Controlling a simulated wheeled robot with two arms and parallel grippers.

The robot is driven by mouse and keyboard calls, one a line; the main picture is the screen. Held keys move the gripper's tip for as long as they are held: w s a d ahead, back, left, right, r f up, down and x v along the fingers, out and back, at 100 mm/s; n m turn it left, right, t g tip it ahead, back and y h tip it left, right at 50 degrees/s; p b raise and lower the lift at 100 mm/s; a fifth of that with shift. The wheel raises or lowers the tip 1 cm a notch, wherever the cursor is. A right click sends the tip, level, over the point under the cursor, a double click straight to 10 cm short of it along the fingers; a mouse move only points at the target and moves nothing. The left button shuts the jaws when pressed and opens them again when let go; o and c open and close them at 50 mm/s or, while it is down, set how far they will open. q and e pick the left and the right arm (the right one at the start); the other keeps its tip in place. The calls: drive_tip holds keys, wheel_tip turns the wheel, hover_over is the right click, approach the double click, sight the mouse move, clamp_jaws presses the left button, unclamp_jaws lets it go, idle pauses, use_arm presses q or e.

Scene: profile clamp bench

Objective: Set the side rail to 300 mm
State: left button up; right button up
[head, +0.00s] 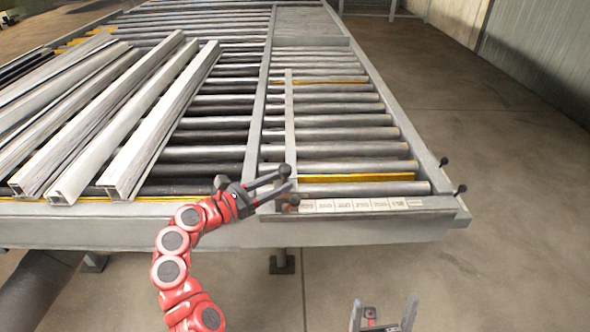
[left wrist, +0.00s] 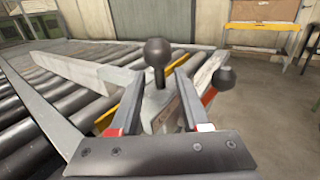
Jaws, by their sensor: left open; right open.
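The side rail (head: 289,120) is a thin grey bar lying lengthwise over the rollers in the head view. Its near end is at the left part of the pale number scale (head: 360,205); the numbers are too small to read surely. A black ball knob (head: 284,171) stands at that end. My left gripper (head: 288,180) is open there, its fingers pointing right. In the left wrist view the knob (left wrist: 158,52) rises between the open fingers (left wrist: 160,82); contact cannot be told. My right gripper (head: 384,312) is open and empty at the bottom, away from the bench.
Several pale profiles (head: 165,120) lie on the rollers at the left. Two more black knobs (head: 460,189) (head: 443,161) stick out at the bench's right corner. The rollers right of the rail are bare. Open floor (head: 500,230) lies to the right.

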sight(295, 180)
use_arm(q)
drive_tip(key=x, duration=0.5)
drive_tip(key=shift+w+d+p, duration=0.2)
drive_tip(key=shift+d+p, duration=0.05)
drive_tip(key=shift+p, duration=0.15)
clamp_jaws()
idle(1.0)
